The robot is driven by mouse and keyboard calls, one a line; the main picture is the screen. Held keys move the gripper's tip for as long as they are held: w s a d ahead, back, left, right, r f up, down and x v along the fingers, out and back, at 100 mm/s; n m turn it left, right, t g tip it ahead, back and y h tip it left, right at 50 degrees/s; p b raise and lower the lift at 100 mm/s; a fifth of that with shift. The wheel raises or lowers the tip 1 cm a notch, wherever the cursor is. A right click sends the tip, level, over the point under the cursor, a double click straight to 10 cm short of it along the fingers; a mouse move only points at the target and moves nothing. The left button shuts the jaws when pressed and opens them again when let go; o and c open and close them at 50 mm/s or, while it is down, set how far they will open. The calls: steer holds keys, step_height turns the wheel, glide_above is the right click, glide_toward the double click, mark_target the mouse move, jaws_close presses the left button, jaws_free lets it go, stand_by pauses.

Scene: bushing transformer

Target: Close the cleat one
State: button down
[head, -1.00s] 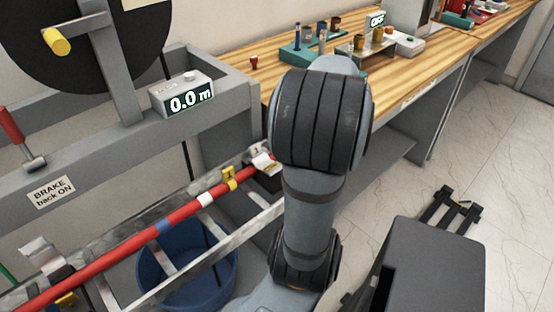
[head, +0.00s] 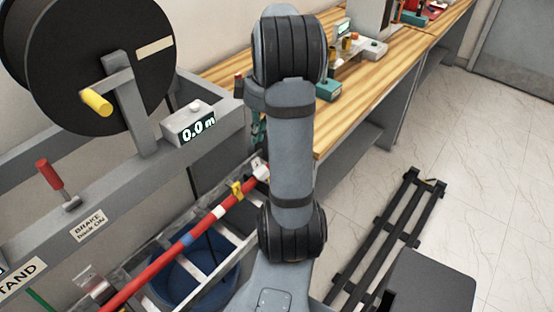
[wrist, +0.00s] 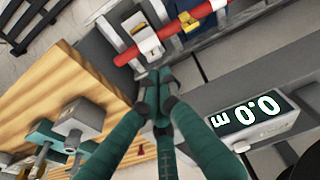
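Cleat one (head: 258,168) is the pale clamp marked 1 at the far end of the red cable (head: 165,260). In the wrist view, the pale cleat (wrist: 142,48) sits at the top beside the red cable (wrist: 190,42), with a yellow piece showing in it. I cannot tell whether its hinged part is open. My gripper (wrist: 157,80) has teal fingers with their tips drawn together. They show no object between them and overlap the view just below the cleat; any gap is unclear. In the head view my arm hides most of the gripper.
A yellow marker (head: 237,188) is on the cable. The display box (head: 190,124) reads 0.0 m on the grey frame, close to the gripper in the wrist view. The wooden bench (head: 375,85) with fixtures lies behind. A blue bucket (head: 180,283) stands below the rails.

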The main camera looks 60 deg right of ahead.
steer(key=f+m, duration=0.1)
steer(key=f, duration=0.7)
steer(key=d+f+m, duration=0.1)
steer(key=f, duration=0.3)
steer(key=shift+d+m, duration=0.1)
steer(key=shift+m, duration=0.2)
steer(key=shift+s+f, duration=0.15)
steer(key=shift+f, duration=0.55)
steer(key=shift+s+f+b, duration=0.2)
steer(key=shift+f+b, duration=0.3)
steer(key=shift+b, duration=0.65)
steer(key=shift+s+f+b, duration=0.25)
steer(key=shift+s+b, duration=0.05)
steer(key=shift+b, duration=0.6)
steer(key=shift+r, duration=0.2)
